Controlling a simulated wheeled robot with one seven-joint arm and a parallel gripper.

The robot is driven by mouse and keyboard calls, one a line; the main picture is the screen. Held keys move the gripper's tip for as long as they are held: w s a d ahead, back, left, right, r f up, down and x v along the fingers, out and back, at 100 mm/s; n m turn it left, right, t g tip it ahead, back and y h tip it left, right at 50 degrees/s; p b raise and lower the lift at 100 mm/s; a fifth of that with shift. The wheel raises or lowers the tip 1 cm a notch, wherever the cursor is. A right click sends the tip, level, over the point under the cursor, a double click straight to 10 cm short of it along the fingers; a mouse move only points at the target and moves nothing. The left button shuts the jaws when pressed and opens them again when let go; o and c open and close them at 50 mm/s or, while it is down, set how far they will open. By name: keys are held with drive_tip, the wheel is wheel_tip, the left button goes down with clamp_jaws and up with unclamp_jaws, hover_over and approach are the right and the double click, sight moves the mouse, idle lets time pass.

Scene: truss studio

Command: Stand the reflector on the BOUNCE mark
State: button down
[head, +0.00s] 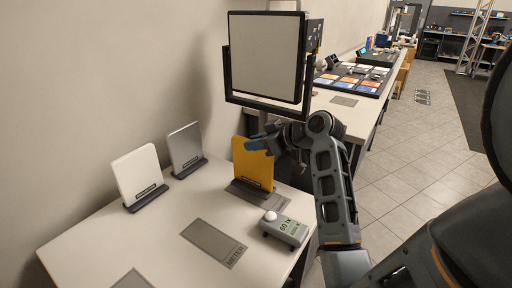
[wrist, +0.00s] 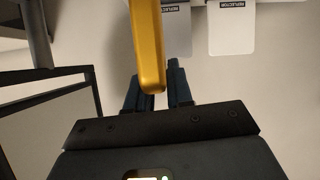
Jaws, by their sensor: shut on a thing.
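A gold reflector (head: 252,166) stands upright in a dark foot near the right edge of the near table. My gripper (head: 265,143) is at its upper right edge. In the wrist view the gold reflector (wrist: 148,45) runs between the two fingers (wrist: 155,95), which are shut on it. I cannot tell whether its foot touches the table. A white reflector (head: 139,174) and a silver reflector (head: 185,147) stand to its left by the wall. No mark with a readable BOUNCE label shows; a grey mark (head: 132,280) is cut off at the bottom edge.
A light meter (head: 286,228) with a white dome stands in front of the gold reflector. A grey mat marked METER (head: 212,242) lies to its left. A large framed panel (head: 266,57) rises behind the gold reflector. A farther table carries coloured cards (head: 352,80).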

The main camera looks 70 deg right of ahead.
sight(252, 166)
drive_tip(key=shift+f, duration=0.85)
drive_tip(key=shift+f, duration=0.25)
drive_tip(key=c, duration=1)
unclamp_jaws()
